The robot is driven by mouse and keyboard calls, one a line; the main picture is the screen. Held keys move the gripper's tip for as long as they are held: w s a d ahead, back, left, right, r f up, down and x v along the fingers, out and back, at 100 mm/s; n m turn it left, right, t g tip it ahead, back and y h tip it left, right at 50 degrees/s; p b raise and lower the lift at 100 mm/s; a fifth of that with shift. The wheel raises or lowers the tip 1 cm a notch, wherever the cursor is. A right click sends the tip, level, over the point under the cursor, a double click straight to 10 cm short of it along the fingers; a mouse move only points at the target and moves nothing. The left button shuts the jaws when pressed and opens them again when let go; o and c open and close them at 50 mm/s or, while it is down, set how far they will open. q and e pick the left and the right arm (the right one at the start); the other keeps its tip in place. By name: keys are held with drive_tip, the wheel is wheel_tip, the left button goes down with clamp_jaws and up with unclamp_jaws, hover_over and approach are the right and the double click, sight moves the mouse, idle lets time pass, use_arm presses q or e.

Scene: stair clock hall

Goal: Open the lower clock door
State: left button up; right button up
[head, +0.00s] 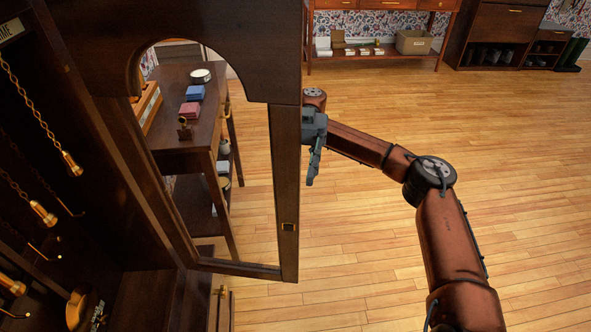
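The clock case (100,170) stands open at the left, with hanging chains and brass weights (44,213) inside. A clock door (286,190) with a dark wooden frame, arched top and see-through middle stands swung out from the case. A small brass plate (289,227) is on its free edge. My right gripper (314,168) is just right of that edge, fingers pointing down. It looks empty; I cannot tell whether it touches the frame, and its finger gap is not clear. A brass fitting (222,291) shows below the door. My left gripper is out of view.
Seen through the door, a dark side table (208,140) holds blue and red boxes and a round white item. A red-brown console table (380,60) and a dark cabinet (500,35) stand at the back. The wooden floor (530,170) at the right is clear.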

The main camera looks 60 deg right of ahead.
drive_tip(key=shift+o, duration=1.4)
drive_tip(key=shift+w+a+r, duration=0.1)
drive_tip(key=shift+a, duration=0.1)
wheel_tip(320, 180, up, 10)
drive_tip(key=shift+c, duration=0.4)
